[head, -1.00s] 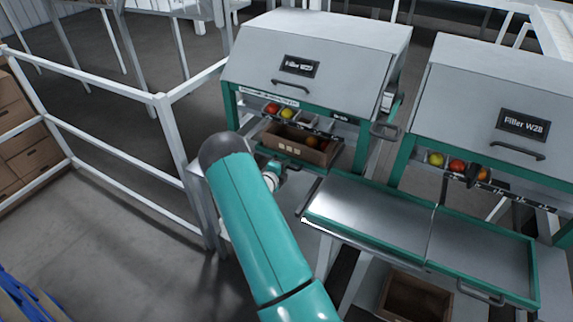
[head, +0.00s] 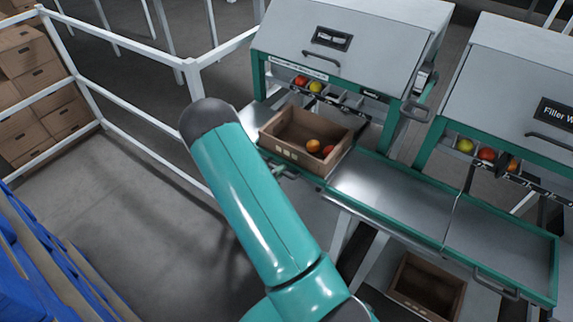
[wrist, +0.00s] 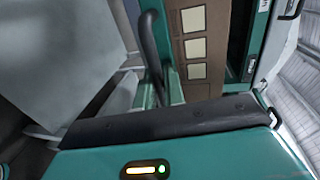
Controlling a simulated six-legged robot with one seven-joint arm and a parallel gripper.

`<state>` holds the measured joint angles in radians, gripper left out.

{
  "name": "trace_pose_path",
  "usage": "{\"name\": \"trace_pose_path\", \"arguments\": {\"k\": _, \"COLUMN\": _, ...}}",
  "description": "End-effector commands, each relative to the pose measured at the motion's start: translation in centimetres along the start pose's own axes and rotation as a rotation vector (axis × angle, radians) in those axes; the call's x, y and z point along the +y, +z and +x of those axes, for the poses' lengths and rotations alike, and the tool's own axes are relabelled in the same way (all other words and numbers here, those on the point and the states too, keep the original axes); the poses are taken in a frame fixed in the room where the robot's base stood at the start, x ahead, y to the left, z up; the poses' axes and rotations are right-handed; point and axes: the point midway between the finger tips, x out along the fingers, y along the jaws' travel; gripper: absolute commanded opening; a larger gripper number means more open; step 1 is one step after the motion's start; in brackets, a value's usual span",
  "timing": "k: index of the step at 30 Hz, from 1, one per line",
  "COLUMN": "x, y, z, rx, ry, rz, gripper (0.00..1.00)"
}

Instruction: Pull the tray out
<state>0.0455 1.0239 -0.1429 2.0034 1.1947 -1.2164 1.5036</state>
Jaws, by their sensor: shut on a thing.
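The tray (head: 318,184) is a flat slide with a teal rim under the left filler, standing out in front of it. An open brown carton (head: 284,156) with a few red and orange tomatoes (head: 314,146) sits on it. In the wrist view, the tray's dark bar handle (wrist: 149,38) runs in between the fingers of my gripper (wrist: 160,92), which is shut on it. The carton's front (wrist: 195,45) with pale labels shows just beyond. In the head view, my arm hides most of the gripper.
The left filler (head: 350,45) and right filler (head: 520,90) have grey hoods. An empty metal tray (head: 390,190) extends to the right. Another carton (head: 425,285) is low beneath it. A white railing (head: 195,75) stands left, with open floor (head: 120,190) inside it.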

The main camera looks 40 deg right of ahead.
Motion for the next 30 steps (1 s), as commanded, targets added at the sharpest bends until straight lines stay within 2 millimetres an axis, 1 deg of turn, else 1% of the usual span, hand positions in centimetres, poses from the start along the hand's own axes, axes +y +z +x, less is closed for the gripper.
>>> {"name": "trace_pose_path", "arguments": {"k": 4, "x": 0.1, "y": 0.2, "z": -0.6, "rx": -0.004, "ry": -0.001, "rz": 0.003, "gripper": 0.0}}
{"name": "trace_pose_path", "arguments": {"k": 14, "x": 0.1, "y": 0.3, "z": -0.7, "rx": -0.004, "ry": -0.001, "rz": 0.003, "gripper": 0.0}}
{"name": "trace_pose_path", "arguments": {"k": 15, "x": 0.1, "y": 0.3, "z": -0.7, "rx": -0.004, "ry": -0.001, "rz": 0.003, "gripper": 0.18}}
{"name": "trace_pose_path", "arguments": {"k": 16, "x": 0.1, "y": 0.3, "z": -0.7, "rx": -0.004, "ry": -0.001, "rz": 0.003, "gripper": 0.24}}
{"name": "trace_pose_path", "arguments": {"k": 17, "x": 0.1, "y": 0.2, "z": -0.7, "rx": -0.004, "ry": -0.001, "rz": 0.003, "gripper": 0.28}}
{"name": "trace_pose_path", "arguments": {"k": 26, "x": 0.1, "y": 0.1, "z": -0.8, "rx": -0.002, "ry": 0.0, "rz": 0.002, "gripper": 0.28}}
{"name": "trace_pose_path", "arguments": {"k": 30, "x": 0.1, "y": 0.2, "z": -1.9, "rx": -0.004, "ry": 0.0, "rz": 0.001, "gripper": 0.28}}
